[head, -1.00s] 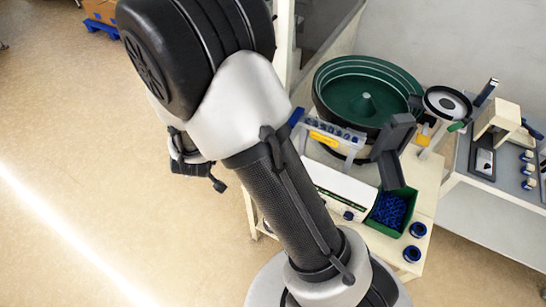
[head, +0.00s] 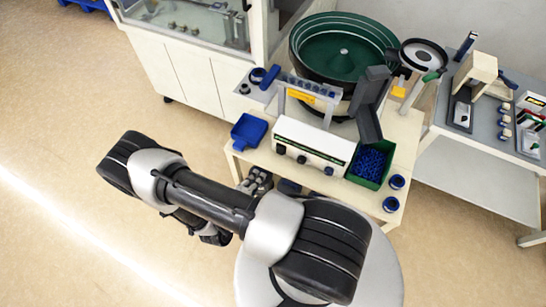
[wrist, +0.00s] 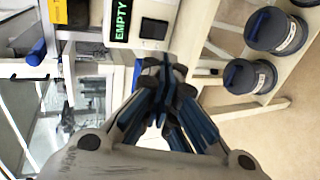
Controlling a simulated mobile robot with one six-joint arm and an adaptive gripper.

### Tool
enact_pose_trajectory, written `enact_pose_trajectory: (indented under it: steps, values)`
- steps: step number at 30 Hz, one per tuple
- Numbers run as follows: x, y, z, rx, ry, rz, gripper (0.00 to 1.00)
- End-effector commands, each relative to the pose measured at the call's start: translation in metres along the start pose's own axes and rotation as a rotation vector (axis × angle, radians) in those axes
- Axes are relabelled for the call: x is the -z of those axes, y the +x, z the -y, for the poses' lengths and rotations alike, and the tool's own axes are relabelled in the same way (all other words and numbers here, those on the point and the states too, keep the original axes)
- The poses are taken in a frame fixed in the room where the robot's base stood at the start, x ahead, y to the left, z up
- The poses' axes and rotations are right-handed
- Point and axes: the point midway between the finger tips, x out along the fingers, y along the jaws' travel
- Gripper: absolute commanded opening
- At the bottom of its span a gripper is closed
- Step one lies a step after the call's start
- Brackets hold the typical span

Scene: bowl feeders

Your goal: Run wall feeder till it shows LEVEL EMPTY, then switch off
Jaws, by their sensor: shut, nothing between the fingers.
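The feeder by the wall has a green bowl (head: 343,48) with a small centre cone; I see no parts in it. Its white control box (head: 312,142) stands in front on a cream table, with dark knobs on its front. In the wrist view a lit green display (wrist: 121,20) reads EMPTY; the rest of its text is cut off by the frame edge. A dark square (wrist: 153,28) sits beside it. My gripper (wrist: 165,82) is shut and empty, near the control box front; whether it touches anything is unclear. In the head view it (head: 258,181) shows below the box.
A green bin (head: 383,149) of blue parts sits right of the box, with two blue-topped cups (head: 396,181) (head: 390,204) beside it. A blue tray (head: 249,131) lies at the left. A grey bench (head: 470,150) stands right, a glass cabinet (head: 190,20) behind left. Floor at left is clear.

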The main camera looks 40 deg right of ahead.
Motion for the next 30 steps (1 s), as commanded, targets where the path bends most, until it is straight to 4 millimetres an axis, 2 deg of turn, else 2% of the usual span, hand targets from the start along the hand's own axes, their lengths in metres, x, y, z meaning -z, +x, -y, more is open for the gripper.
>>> enact_pose_trajectory:
  steps: [11,16,20,30]
  values:
    - [-0.003,0.001,0.0,-0.012,-0.01,0.002,0.0]
    - [-0.003,0.011,0.0,-0.01,-0.009,0.005,0.0]
    - [-0.005,0.03,0.001,-0.01,-0.008,0.008,0.0]
    - [-0.005,0.097,0.001,-0.01,-0.005,0.008,0.0]
